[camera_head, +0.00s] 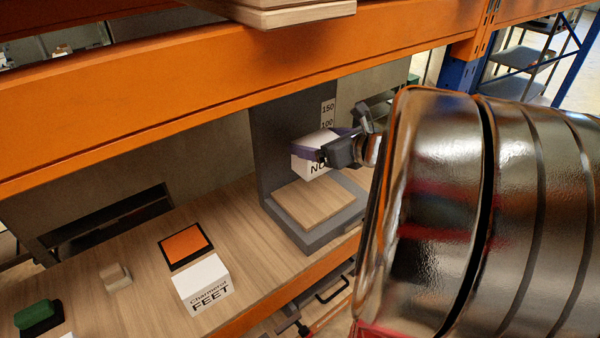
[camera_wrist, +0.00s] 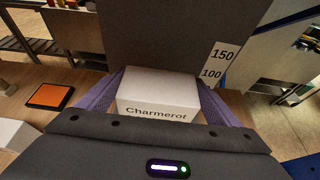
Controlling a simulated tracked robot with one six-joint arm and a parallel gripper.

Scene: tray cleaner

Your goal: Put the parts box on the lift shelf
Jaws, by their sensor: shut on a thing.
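My gripper (camera_head: 322,150) is shut on a white parts box (camera_head: 306,164). The box hangs above the wooden top of the lift shelf (camera_head: 312,204), with a gap between them in the head view. In the wrist view the box (camera_wrist: 158,92) sits between the purple fingers of my gripper (camera_wrist: 158,95), and its front reads "Charmerot". The lift's dark grey upright (camera_wrist: 150,35) stands right behind the box, with a scale marked 100 and 150. The lift platform is hidden in the wrist view.
A second white box labelled "Charmerot FEET" (camera_head: 204,284) stands on the bench, beside an orange-topped black pad (camera_head: 186,245). A green block (camera_head: 36,315) and a beige block (camera_head: 115,276) lie further left.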

